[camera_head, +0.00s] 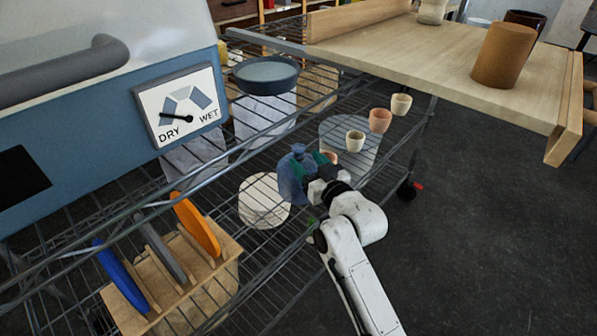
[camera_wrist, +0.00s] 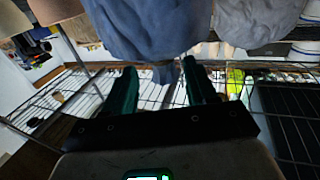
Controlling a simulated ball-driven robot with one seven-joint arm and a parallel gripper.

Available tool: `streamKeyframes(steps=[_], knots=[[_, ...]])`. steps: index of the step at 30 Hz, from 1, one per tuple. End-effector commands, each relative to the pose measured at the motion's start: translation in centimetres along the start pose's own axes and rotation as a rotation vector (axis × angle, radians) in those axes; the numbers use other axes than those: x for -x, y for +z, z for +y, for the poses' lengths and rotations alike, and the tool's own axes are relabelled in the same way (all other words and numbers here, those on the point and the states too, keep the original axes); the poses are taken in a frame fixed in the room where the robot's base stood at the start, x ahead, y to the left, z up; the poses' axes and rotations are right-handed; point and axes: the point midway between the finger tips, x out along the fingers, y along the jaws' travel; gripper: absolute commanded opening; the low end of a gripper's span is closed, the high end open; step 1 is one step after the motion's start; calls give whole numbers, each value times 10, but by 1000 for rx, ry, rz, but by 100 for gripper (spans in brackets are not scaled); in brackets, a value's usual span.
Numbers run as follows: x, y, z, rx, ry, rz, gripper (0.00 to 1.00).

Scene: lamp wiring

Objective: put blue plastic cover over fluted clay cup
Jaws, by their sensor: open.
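The blue plastic cover (camera_head: 292,181), a dome with a small knob on top, stands on the wire shelf just left of my gripper (camera_head: 312,160). In the wrist view the large blue shape (camera_wrist: 150,30) lies just past my gripper's (camera_wrist: 160,78) parted teal fingers. A small bluish part, perhaps its knob, shows between them; contact cannot be told. Small clay cups stand to the right: a cream one (camera_head: 355,141), a terracotta one (camera_head: 380,120) and another cream one (camera_head: 401,104). Another orange cup (camera_head: 331,157) is partly hidden behind my gripper. Fluting is too small to tell.
A wooden rack (camera_head: 165,290) with blue, grey and orange discs stands front left. A dark bowl (camera_head: 266,75) is at the back. A wooden tabletop (camera_head: 430,55) with a brown pot (camera_head: 503,55) stands beyond the cups. A dial box (camera_head: 180,104) is at left.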

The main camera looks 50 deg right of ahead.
Motion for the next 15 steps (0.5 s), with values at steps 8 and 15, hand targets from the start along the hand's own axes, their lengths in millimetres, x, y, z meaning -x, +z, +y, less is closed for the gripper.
streamKeyframes(steps=[8,15], knots=[[-37,-2,-4,3,0,2,57],[-43,-4,-4,0,0,1,57]])
